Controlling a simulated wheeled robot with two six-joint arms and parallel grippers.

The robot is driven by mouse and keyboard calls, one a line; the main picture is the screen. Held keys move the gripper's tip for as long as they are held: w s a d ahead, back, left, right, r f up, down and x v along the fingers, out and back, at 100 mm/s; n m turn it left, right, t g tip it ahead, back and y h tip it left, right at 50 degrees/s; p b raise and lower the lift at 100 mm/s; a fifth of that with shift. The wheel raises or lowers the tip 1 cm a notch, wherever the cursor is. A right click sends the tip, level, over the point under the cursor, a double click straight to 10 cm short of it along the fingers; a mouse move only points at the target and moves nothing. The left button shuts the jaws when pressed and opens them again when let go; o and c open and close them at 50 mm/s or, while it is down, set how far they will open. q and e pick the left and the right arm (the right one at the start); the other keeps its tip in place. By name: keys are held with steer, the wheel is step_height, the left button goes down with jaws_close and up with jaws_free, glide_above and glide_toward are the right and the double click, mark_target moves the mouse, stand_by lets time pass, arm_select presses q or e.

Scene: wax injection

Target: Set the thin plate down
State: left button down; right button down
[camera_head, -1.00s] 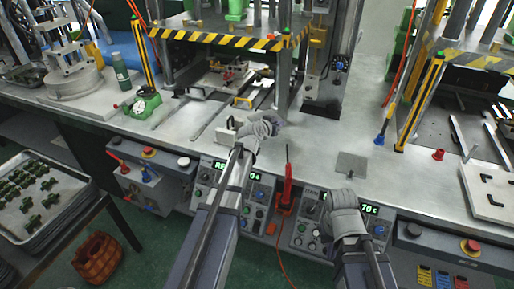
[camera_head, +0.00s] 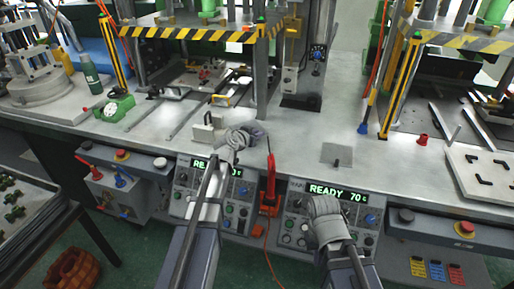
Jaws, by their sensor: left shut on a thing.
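My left gripper (camera_head: 246,136) is shut over the front of the bench, just above the left control panel. My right gripper (camera_head: 322,208) is low in front of the right control panel, apart from the bench top. Its fingers are not clear enough to show whether they are open or shut.
A flat grey square (camera_head: 337,153) lies on the bench right of centre. A red tool (camera_head: 270,185) stands between the control panels. A white board (camera_head: 487,170) with black corner marks lies at the right. Striped press frames (camera_head: 190,34) stand behind. Bench around the grey square is clear.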

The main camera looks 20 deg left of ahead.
arm_select(q)
steer(key=shift+f+b, duration=1.9)
steer(key=shift+b, duration=0.05)
steer(key=shift+r, duration=0.15)
steer(key=c, duration=0.8)
jaws_free()
steer(key=p+v, duration=0.5)
steer(key=v, duration=0.7)
